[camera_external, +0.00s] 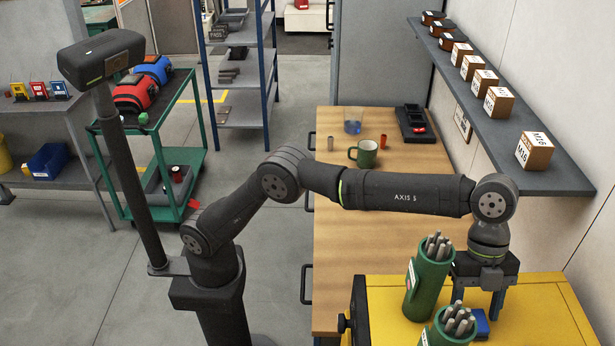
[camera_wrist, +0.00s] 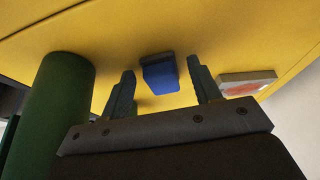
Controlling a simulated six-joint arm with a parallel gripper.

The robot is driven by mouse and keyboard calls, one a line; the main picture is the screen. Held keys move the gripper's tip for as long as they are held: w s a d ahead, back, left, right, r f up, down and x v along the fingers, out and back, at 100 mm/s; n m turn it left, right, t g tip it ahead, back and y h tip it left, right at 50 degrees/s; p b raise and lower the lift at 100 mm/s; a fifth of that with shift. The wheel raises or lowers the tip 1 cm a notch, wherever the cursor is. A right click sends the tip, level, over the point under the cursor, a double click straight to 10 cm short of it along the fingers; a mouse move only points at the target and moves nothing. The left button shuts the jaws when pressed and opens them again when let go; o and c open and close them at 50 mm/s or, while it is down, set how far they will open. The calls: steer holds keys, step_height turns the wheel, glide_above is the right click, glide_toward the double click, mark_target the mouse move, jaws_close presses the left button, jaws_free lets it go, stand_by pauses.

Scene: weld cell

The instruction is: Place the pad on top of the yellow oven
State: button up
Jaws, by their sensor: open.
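The blue pad (camera_external: 481,323) appears to lie on top of the yellow oven (camera_external: 545,312), close beside the green canisters. In the wrist view the pad (camera_wrist: 160,76) shows against the yellow surface (camera_wrist: 200,30), between my two fingers but apart from both. My gripper (camera_external: 477,300) is open and empty above the oven top, pointing down. Its fingers also show in the wrist view (camera_wrist: 164,84). In the external view the nearer canister and my gripper partly hide the pad's surroundings.
Two green canisters of grey rods (camera_external: 428,285) (camera_external: 450,330) stand left of my gripper. A pale plate with an orange patch (camera_wrist: 248,82) is right of my fingers in the wrist view. A green mug (camera_external: 365,154) stands on the wooden bench (camera_external: 350,210). The oven top's right side is clear.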

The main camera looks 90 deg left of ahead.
steer(key=v, duration=0.7)
steer(key=shift+r, duration=0.4)
steer(key=shift+a, duration=0.1)
steer(key=shift+f, duration=0.15)
steer(key=x, duration=0.7)
steer(key=shift+r, duration=0.65)
